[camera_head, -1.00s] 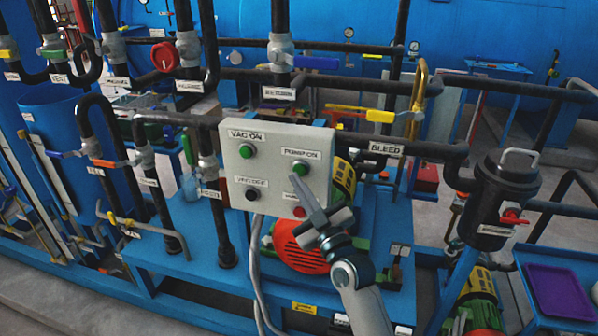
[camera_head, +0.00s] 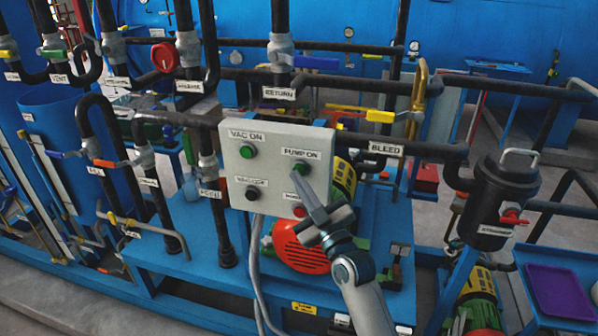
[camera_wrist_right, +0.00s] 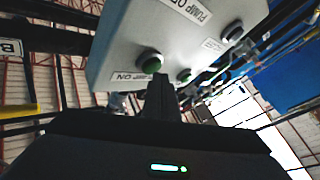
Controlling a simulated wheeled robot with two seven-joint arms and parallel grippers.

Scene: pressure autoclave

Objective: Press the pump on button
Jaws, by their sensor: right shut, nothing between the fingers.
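The grey control box (camera_head: 275,170) stands in the middle of the head view. Its green PUMP ON button (camera_head: 298,168) is at the upper right, under its label. The green VAC ON button (camera_head: 247,151) is at the upper left, a black button (camera_head: 252,194) at the lower left and a red button (camera_head: 299,211) at the lower right. My right gripper (camera_head: 296,175) is shut and empty, its tips at or just below the PUMP ON button; I cannot tell if they touch. In the right wrist view the fingers (camera_wrist_right: 160,95) point up at the box (camera_wrist_right: 140,40), near a green button (camera_wrist_right: 150,63). My left gripper is not seen.
Black pipes with valves stand left of the box, and the BLEED pipe (camera_head: 400,149) runs to its right. A red motor (camera_head: 300,245) is below the box. A black strainer (camera_head: 497,205) and a purple tray (camera_head: 558,292) are at the right.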

